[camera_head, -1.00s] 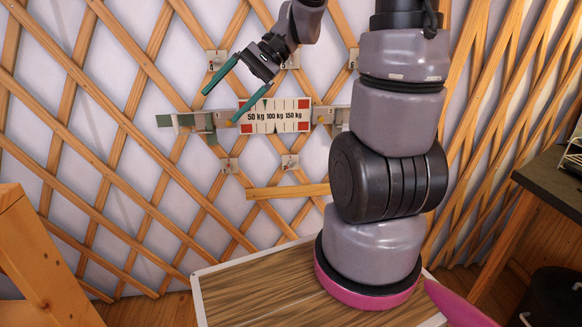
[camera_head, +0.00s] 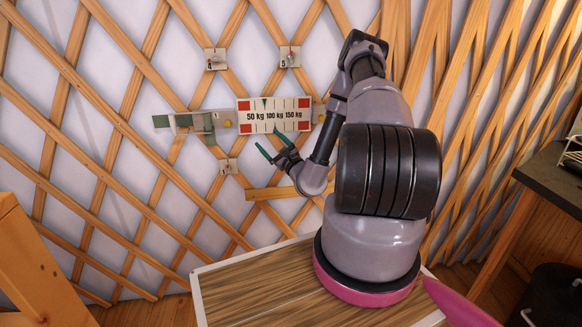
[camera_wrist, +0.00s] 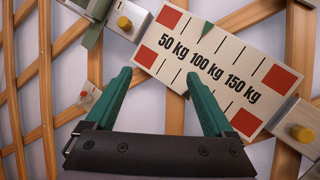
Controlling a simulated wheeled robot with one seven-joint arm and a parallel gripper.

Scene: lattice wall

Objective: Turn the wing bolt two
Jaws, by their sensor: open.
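My gripper (camera_head: 273,144) has two teal fingers, spread apart and empty, in front of the wall below the weight scale. In the wrist view my gripper (camera_wrist: 160,77) points its fingers towards the scale board, with bare wall between them. No wing bolt clearly marked two shows now. The small plate at the lower right of the scale, seen earlier, is hidden behind my gripper and wrist. A lower left plate with a small red bolt (camera_head: 228,167) shows left of my gripper; its number is too small to read. It also appears in the wrist view (camera_wrist: 90,95).
The scale board (camera_head: 273,115) reads 50, 100 and 150 kg, between brackets with yellow knobs (camera_wrist: 124,22). Plates marked 4 (camera_head: 215,59) and 5 (camera_head: 289,57) carry red bolts above. A dark-topped table (camera_head: 555,178) stands right.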

